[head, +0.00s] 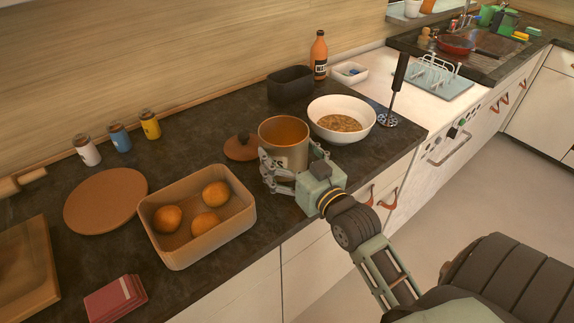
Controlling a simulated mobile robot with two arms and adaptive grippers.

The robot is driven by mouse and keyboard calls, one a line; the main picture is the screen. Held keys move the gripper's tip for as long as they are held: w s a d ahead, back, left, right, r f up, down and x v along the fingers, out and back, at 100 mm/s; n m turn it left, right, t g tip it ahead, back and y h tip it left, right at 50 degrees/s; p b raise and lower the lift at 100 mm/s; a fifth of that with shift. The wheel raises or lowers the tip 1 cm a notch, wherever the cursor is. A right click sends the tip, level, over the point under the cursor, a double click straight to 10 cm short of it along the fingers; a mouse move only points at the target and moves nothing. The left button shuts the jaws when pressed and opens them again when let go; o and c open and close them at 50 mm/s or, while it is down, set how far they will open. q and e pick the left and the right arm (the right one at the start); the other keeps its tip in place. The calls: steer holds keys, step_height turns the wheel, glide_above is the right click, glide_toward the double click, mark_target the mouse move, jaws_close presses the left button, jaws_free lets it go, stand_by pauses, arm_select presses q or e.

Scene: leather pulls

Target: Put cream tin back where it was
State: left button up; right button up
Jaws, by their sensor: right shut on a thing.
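The cream tin (284,135), a wide open-topped canister with a brownish inside, is upright at the front part of the dark counter (215,150). My right gripper (287,172) comes from the lower right and is shut on the tin, its fingers around the tin's near side. The gripper hides the tin's lower right part, and I cannot tell whether its base touches the counter. A brown round lid with a knob (240,149) lies just left of the tin. My left gripper is not in view.
A white bowl of food (342,108) stands close right of the tin. A tan box with several oranges (178,255) is at the left front. A black container (290,83) and an orange bottle (319,55) stand behind. Counter between the jars (120,138) and lid is clear.

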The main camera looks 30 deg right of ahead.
steer(key=shift+w+f, duration=0.2)
steer(key=shift+f, duration=0.05)
step_height(320, 180, down, 3)
steer(key=shift+s+f, duration=0.1)
steer(key=shift+f, duration=0.4)
steer(key=o, duration=1)
steer(key=shift+o, duration=0.6)
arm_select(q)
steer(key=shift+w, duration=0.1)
